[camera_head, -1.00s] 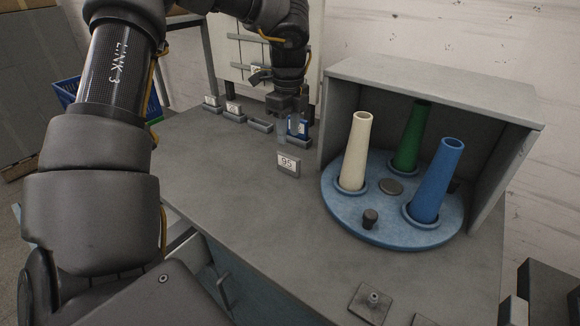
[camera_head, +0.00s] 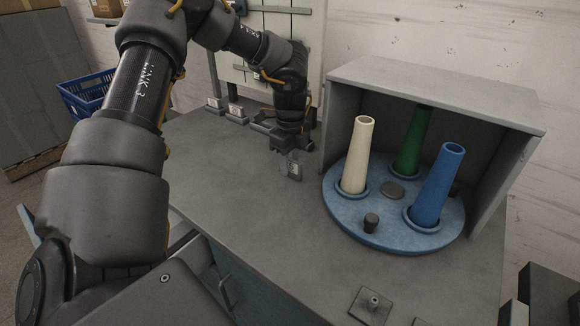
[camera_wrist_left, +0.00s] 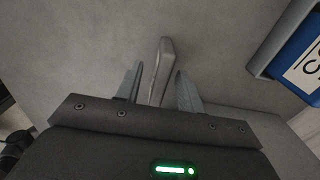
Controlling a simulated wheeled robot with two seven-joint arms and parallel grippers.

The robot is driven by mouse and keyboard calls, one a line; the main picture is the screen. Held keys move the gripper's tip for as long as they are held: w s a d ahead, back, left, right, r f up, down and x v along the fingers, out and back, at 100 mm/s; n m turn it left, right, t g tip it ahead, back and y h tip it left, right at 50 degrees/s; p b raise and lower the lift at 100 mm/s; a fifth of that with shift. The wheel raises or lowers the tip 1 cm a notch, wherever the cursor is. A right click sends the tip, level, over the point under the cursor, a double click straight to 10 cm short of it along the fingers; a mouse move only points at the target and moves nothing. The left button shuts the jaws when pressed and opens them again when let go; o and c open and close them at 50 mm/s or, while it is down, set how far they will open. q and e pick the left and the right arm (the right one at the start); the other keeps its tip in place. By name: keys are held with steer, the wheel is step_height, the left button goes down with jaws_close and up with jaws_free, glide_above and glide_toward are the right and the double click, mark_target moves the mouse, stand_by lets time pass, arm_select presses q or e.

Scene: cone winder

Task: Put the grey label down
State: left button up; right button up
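The grey label (camera_head: 296,171) stands upright on the grey table, in front of the row of label holders; its white face is partly covered by my gripper. In the left wrist view the grey label (camera_wrist_left: 161,70) shows edge-on between my fingers, with a narrow gap on each side. My left gripper (camera_head: 288,158) is low over the label, pointing down and open around it. The fingers also show in the left wrist view (camera_wrist_left: 158,90). My right gripper is out of view.
A blue label (camera_wrist_left: 303,58) in a grey holder is close to my left gripper. More labels (camera_head: 236,111) stand along the back edge. A blue turntable (camera_head: 380,232) with white, green and blue cones is to the right, under a grey hood (camera_head: 440,90).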

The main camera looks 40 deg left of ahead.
mark_target(291, 158)
arm_select(q)
jaws_close()
steer(key=shift+r, duration=0.15)
